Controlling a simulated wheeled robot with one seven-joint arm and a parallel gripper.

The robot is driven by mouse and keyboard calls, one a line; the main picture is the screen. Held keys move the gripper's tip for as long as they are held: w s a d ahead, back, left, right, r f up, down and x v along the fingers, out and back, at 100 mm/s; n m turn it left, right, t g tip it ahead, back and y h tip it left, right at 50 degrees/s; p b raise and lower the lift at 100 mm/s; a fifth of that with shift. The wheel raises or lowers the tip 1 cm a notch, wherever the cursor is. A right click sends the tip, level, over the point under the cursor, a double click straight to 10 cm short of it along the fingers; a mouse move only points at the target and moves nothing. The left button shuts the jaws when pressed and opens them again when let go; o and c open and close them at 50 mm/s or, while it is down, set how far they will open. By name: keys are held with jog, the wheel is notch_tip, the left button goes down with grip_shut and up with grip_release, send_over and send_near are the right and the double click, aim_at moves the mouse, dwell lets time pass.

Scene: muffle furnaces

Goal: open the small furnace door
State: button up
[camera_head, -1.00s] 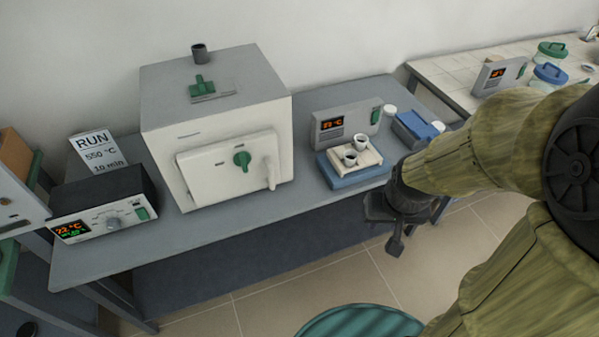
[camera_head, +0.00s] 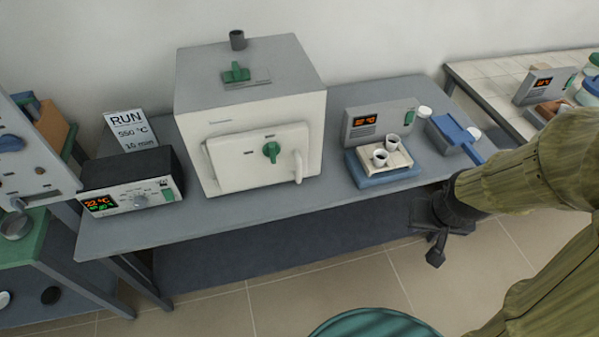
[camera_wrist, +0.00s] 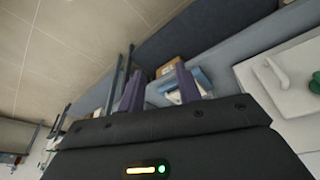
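The small furnace (camera_head: 250,110) is a white box with a grey top on the grey bench. Its white front door (camera_head: 235,165) looks shut, with a green knob (camera_head: 271,152) in it and a pale upright handle (camera_head: 298,166) at its right side. My gripper (camera_head: 435,245) hangs in front of the bench's right part, to the right of the furnace and well away from the handle. In the wrist view my gripper (camera_wrist: 160,82) has its two fingers apart with nothing held. The door (camera_wrist: 280,90) shows there at the right edge, with the handle (camera_wrist: 270,75).
A controller (camera_head: 130,198) and a RUN sign (camera_head: 128,130) stand left of the furnace. A scale (camera_head: 378,125) and a blue-based tray with two small cups (camera_head: 395,150) stand right of it. A teal round top (camera_head: 370,325) is at the bottom.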

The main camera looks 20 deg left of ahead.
jog(key=w+a+f+n+t+y+b, duration=0.2)
jog(key=w+a+f+n+t+y, duration=0.3)
jog(key=w+a+f, duration=0.5)
jog(key=s+a+f+n+t+y, duration=0.1)
jog(key=s+a+f+t+y, duration=0.1)
jog(key=a, duration=0.3)
jog(key=s+a+f+n+t+y+b, duration=0.1)
jog(key=s+a+f+t+y, duration=0.1)
jog(key=a+y, duration=0.3)
jog(key=shift+s+a+f+n+t, duration=0.3)
jog(key=shift+a+t, duration=0.1)
jog(key=shift+a, duration=0.2)
jog(key=shift+w+a+f+b, duration=0.1)
jog(key=shift+a+b, duration=0.05)
jog(key=shift+b, duration=0.15)
